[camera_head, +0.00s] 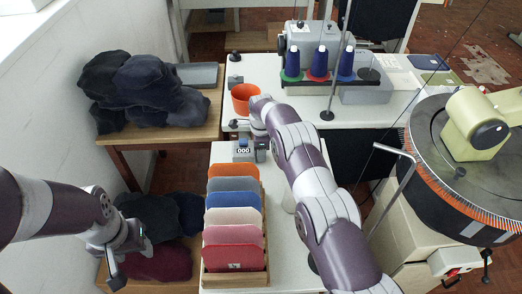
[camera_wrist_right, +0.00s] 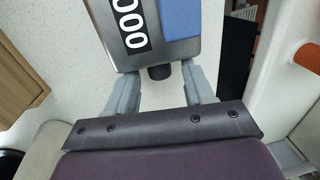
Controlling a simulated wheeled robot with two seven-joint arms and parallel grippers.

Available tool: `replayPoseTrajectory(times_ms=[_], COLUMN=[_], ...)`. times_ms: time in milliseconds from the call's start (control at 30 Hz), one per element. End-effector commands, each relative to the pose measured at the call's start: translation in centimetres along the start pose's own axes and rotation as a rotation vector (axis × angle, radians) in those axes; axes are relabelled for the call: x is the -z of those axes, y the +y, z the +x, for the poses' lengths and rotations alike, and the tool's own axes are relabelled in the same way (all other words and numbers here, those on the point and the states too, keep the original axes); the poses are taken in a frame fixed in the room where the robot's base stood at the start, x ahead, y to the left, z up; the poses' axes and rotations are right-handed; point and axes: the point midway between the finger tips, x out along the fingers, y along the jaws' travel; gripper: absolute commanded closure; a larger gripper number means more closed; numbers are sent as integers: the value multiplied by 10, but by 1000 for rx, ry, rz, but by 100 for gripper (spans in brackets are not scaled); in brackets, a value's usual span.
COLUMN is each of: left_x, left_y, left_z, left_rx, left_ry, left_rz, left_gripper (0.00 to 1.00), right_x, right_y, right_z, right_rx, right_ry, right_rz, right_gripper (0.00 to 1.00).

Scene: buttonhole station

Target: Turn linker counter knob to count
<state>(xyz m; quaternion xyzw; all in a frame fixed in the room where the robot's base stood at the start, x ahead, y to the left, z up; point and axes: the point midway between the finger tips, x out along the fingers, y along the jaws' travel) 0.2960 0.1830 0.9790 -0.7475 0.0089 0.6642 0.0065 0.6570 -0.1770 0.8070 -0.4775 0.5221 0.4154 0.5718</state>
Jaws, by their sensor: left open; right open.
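The linker counter (camera_head: 243,152) is a small grey box on the white table, with a blue part and a display reading 000. In the right wrist view the counter (camera_wrist_right: 112,52) fills the top, its 000 display turned sideways. Its short dark knob (camera_wrist_right: 159,72) sticks out of the near side. My right gripper (camera_wrist_right: 161,75) is open, with one finger on each side of the knob and gaps visible between. In the head view the wrist partly hides the knob. My left gripper (camera_head: 130,262) is open and empty at the lower left, far from the counter.
A wooden rack of coloured panels (camera_head: 234,247) stands just in front of the counter. An orange cup (camera_head: 243,98) is behind it. Thread cones (camera_head: 318,64) stand at the back, and a round linking machine (camera_head: 470,170) is at the right. Dark fabric piles (camera_head: 140,85) lie at the left.

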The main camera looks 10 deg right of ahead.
Motion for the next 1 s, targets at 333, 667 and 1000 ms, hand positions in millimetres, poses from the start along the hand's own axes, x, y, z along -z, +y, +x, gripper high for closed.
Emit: replayPoseTrajectory(times_ms=[333,667,1000], left_x=[0,0,0], left_y=[0,0,0], left_z=[0,0,0], left_rx=[0,0,0], left_ry=[0,0,0], left_rz=[0,0,0], left_gripper=[47,47,47], right_x=[0,0,0], right_y=[0,0,0], right_z=[0,0,0], right_rx=[1,1,1], right_ry=[0,0,0], right_rz=[0,0,0], right_gripper=[100,100,100])
